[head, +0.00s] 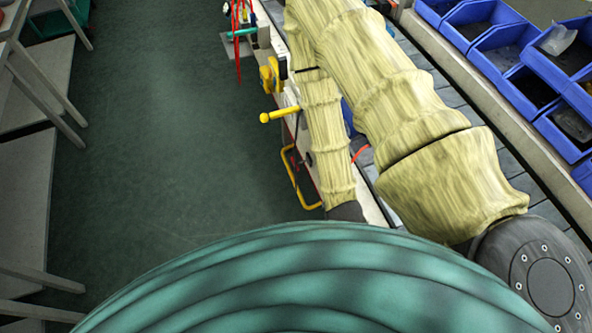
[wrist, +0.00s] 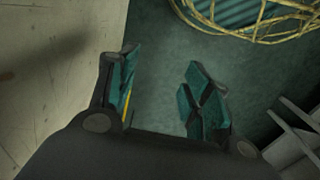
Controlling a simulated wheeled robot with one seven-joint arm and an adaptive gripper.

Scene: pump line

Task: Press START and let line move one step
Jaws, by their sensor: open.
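My gripper (wrist: 163,85) shows in the wrist view with its two dark, teal-padded fingers spread apart and nothing between them. Green floor lies beyond the fingers, and a pale flat surface (wrist: 45,60) is at the left. A strip of yellow shows beside the left finger; I cannot tell what it is. In the head view my sleeved arm lies over the line (head: 463,99) and my gripper is hidden. I cannot make out a START button in either view. No pump can be clearly told.
Several blue bins (head: 490,45) line the right side in the head view. A yellow-ended lever (head: 280,114), a yellow fitting (head: 269,75) and a bent yellow bar (head: 292,180) stick out from the line's left edge. Pale tables (head: 25,190) stand at left. The green floor (head: 165,130) between is clear.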

